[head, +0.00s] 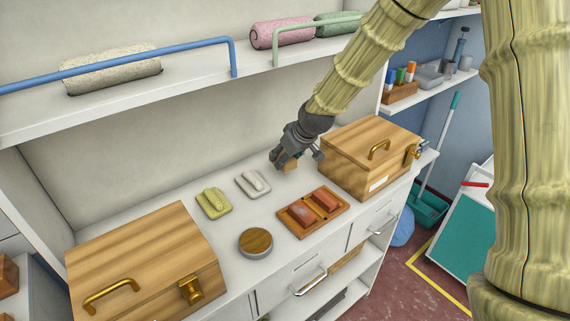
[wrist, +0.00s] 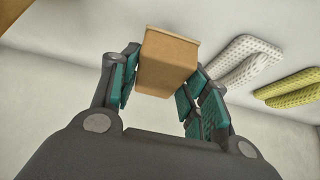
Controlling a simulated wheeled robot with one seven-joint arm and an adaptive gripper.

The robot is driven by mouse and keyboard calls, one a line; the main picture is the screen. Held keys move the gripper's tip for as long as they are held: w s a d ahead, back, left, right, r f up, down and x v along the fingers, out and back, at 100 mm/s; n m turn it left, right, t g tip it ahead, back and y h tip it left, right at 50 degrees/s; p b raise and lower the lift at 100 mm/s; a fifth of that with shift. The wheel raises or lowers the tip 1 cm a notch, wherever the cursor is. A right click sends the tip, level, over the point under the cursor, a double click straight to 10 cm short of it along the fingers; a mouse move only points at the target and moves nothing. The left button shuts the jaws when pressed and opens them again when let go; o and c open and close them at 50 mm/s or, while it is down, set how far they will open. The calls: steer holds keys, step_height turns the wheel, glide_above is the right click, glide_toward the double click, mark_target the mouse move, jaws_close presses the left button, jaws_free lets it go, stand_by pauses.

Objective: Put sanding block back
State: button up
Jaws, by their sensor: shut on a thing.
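My gripper (head: 291,158) is over the back of the white counter, left of the wooden box at the right. It is shut on a tan block, which I take to be the sanding block (head: 290,166). In the wrist view the tan block (wrist: 167,62) sits between the teal finger pads of my gripper (wrist: 160,88). In the head view the fingers partly hide it, and I cannot tell whether it touches the counter. A wooden tray (head: 287,218) with two reddish-brown blocks lies in front of my gripper.
Wooden boxes with brass handles stand at left (head: 145,250) and right (head: 350,150). A yellow-green brush-like item (head: 213,203), a white one (head: 253,183) and a round wooden-topped tin (head: 255,243) lie between. A shelf with a blue rail (head: 150,55) overhangs behind.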

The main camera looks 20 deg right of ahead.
steer(key=shift+f+p, duration=0.4)
steer(key=shift+f, duration=1.35)
steer(key=shift+f, duration=0.1)
steer(key=o, duration=1)
steer(key=shift+b+v, duration=0.65)
steer(key=shift+v, duration=5.45)
